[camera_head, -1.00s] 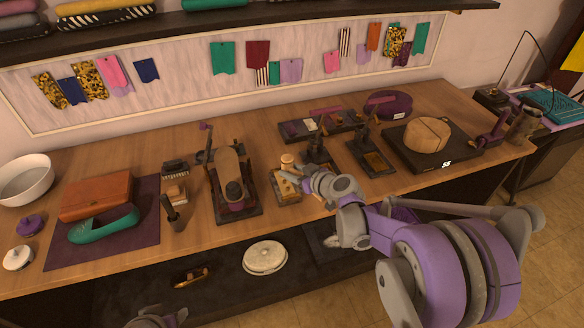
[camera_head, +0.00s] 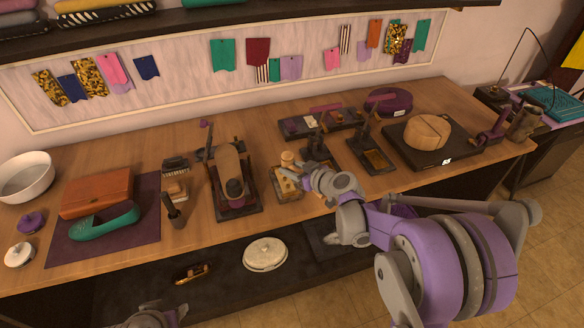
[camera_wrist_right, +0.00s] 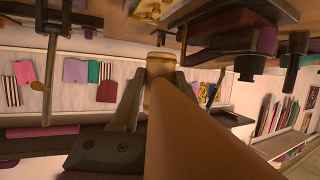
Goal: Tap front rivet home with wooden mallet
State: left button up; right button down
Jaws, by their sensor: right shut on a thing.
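My right gripper (camera_head: 297,170) reaches over the front middle of the bench and is shut on the wooden mallet. A pale wooden end of the mallet (camera_head: 287,157) shows above the fingers in the head view. In the right wrist view my gripper (camera_wrist_right: 161,80) clasps the wood between both fingers, and a broad brown part of the mallet (camera_wrist_right: 190,140) fills the lower middle. Beneath it in the head view is a small tan work block (camera_head: 287,188), partly covered by the gripper. I cannot make out the front rivet. My left gripper (camera_head: 150,318) is low at the bottom edge, its fingers unclear.
A dark press-like stand (camera_head: 236,195) stands close left of the right gripper. Dark lever tools (camera_head: 372,157) stand to the right.

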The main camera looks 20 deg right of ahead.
aim_at(292, 192)
notch_tip(292, 192, down, 6)
jog(key=b, duration=0.3)
jog(key=shift+f, duration=0.15)
pick_arm(q)
notch_tip(292, 192, down, 4)
jog(key=s+f, duration=0.1)
jog(key=s, duration=0.1)
pick_arm(e)
jog(key=shift+f, duration=0.1)
jog(key=shift+s+r, duration=0.25)
jog(key=shift+r, duration=0.25)
jog(key=shift+r+p, duration=0.35)
jog(key=r+p, duration=0.1)
jog(key=w+r+p, duration=0.1)
jog(key=r, duration=0.1)
jog(key=shift+r, duration=0.25)
jog(key=shift+s+r, duration=0.1)
jog(key=shift+r, duration=0.2)
pick_arm(q)
jog(key=r, duration=0.1)
jog(key=w+r, duration=0.1)
jog(key=r, duration=0.1)
jog(key=w+r, duration=0.1)
jog(key=shift+r, duration=0.4)
pick_arm(e)
jog(key=shift+f, duration=0.15)
pick_arm(q)
jog(key=shift+s, duration=0.1)
pick_arm(e)
jog(key=shift+s, duration=0.2)
